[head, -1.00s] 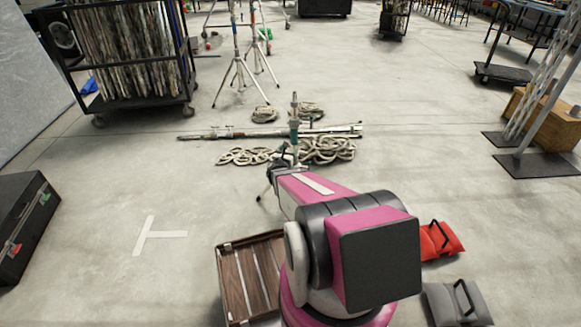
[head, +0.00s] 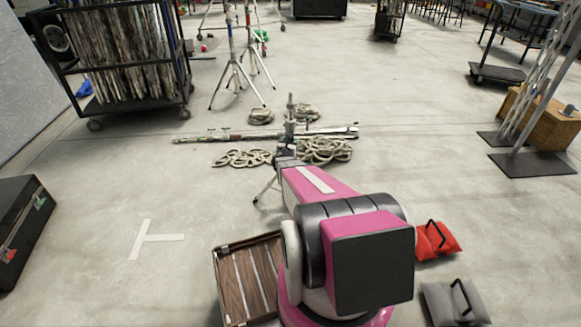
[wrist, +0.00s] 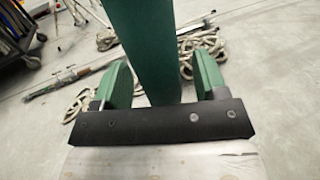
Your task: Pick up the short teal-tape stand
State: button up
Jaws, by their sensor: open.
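The short teal-tape stand (head: 291,107) stands upright beyond my arm in the head view. One splayed leg (head: 265,188) shows at lower left; my arm hides much of its base. In the wrist view the stand's teal post (wrist: 158,40) fills the middle and runs down between my fingers. My gripper (wrist: 163,80) is open, with one green finger on each side of the post. In the head view my gripper (head: 286,150) is at the stand, partly hidden.
Coiled ropes (head: 325,150) and long poles (head: 215,136) lie on the floor behind the stand. Taller tripod stands (head: 237,75) are farther back. A wooden crate (head: 245,282), a red sandbag (head: 436,241) and a grey sandbag (head: 455,302) lie near my base. The floor at left is mostly clear.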

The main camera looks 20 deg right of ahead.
aim_at(290, 116)
grip_shut()
jog(key=shift+r, duration=7.6)
